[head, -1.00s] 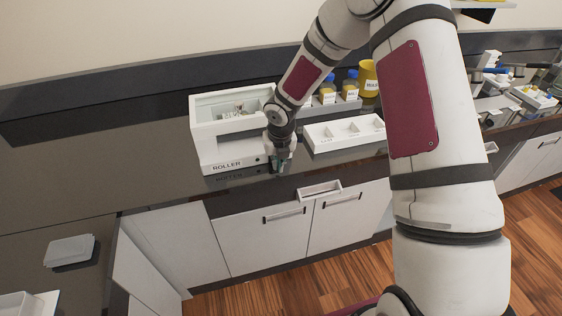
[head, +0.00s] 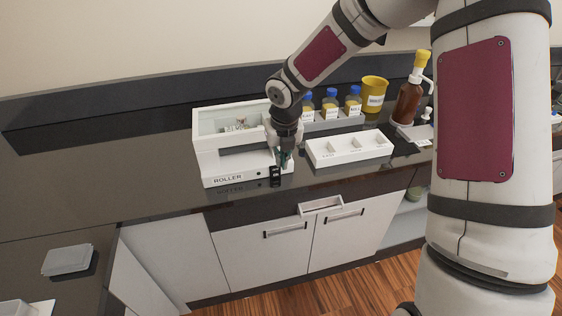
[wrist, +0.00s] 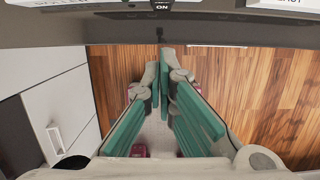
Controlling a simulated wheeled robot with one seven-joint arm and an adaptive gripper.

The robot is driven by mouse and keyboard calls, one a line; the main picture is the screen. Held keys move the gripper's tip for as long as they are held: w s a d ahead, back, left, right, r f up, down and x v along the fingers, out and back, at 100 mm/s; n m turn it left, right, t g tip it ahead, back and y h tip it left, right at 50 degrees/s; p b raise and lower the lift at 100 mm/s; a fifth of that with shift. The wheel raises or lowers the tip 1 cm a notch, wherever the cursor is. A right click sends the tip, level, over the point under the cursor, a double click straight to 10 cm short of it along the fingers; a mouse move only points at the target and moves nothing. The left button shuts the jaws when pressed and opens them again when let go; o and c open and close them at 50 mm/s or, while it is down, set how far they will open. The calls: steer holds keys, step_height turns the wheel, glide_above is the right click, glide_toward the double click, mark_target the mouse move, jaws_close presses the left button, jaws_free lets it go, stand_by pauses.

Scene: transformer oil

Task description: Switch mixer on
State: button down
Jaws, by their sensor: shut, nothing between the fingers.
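The mixer is a white box with a clear-sided top, labelled ROLLER (head: 230,165), on the dark counter. A small black switch (head: 275,177) sits at the right end of its front face. In the wrist view the switch (wrist: 161,6) shows at the top edge with ON readable; the rest of it is cut off. My gripper (head: 286,163) is at the mixer's front right corner, just right of and above the switch. In the wrist view its green fingers (wrist: 160,68) meet at the tips with nothing between. I cannot tell whether they touch the mixer.
A white compartment tray (head: 350,148) lies right of the mixer. Blue-capped bottles (head: 331,103), a yellow cup (head: 374,94) and a brown pump bottle (head: 408,100) stand behind it. A grey box (head: 68,260) lies on the near left counter. The counter left of the mixer is clear.

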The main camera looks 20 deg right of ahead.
steer(key=shift+w+f, duration=0.1)
steer(key=f+g+b, duration=0.1)
steer(key=b, duration=0.3)
steer(key=shift+s+a, duration=0.1)
steer(key=shift+s, duration=0.25)
